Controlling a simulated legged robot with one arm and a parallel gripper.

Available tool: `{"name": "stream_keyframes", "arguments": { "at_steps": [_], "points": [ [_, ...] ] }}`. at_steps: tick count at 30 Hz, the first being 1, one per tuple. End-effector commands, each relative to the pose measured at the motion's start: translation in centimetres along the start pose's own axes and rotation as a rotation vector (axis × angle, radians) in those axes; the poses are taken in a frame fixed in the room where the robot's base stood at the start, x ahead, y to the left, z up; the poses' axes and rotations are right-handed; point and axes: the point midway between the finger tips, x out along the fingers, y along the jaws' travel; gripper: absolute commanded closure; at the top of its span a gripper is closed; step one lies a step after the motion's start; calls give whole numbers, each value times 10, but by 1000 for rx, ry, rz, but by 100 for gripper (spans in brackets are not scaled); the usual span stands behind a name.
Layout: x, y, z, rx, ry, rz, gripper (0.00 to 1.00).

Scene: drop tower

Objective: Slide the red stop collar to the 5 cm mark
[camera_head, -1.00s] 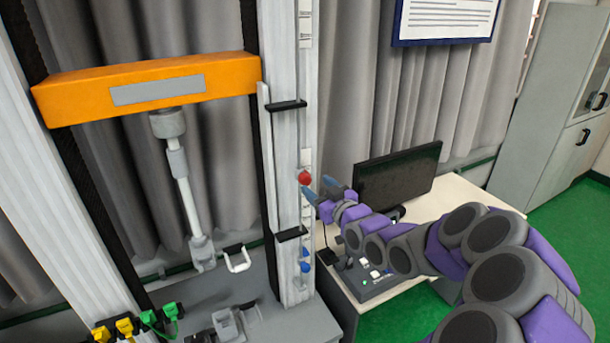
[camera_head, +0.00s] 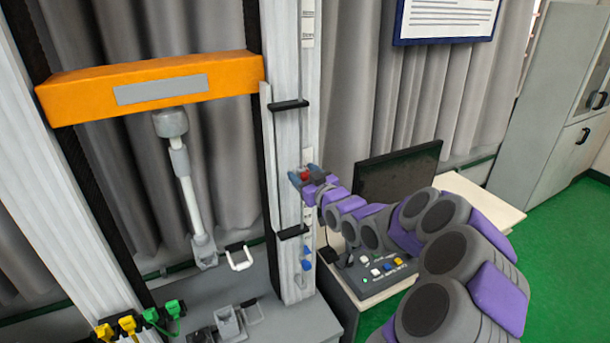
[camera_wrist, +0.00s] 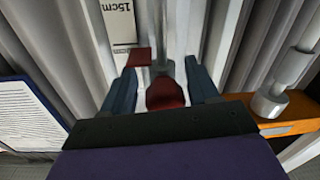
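The red stop collar (camera_head: 305,175) sits on a thin vertical rod on the right column of the drop tower. In the wrist view the red collar (camera_wrist: 165,93) lies between the two blue-grey fingers of my gripper (camera_wrist: 163,88). Gaps show between the collar and each finger, so the gripper is open around it. A flat red tab (camera_wrist: 139,57) shows beside the rod, next to a scale label (camera_wrist: 119,22) reading 15cm. In the head view my gripper (camera_head: 303,177) is at the collar from the right and partly covers it. No 5 cm mark is legible.
A blue collar (camera_head: 306,265) sits lower on the rod. Black brackets (camera_head: 292,232) cross the column. An orange crossbeam (camera_head: 150,88) spans the tower at left. A monitor (camera_head: 398,172) and a button panel (camera_head: 378,268) stand on the desk at right.

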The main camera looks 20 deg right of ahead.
Motion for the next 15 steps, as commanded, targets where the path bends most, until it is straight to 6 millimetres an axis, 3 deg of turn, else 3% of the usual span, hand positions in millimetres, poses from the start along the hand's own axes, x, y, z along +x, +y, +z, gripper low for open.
{"name": "stream_keyframes", "arguments": {
  "at_steps": [2,15],
  "points": [
    [0,-1,0,-1,0,-1,49],
    [0,2,1,2,0,-1,91]
  ]
}}
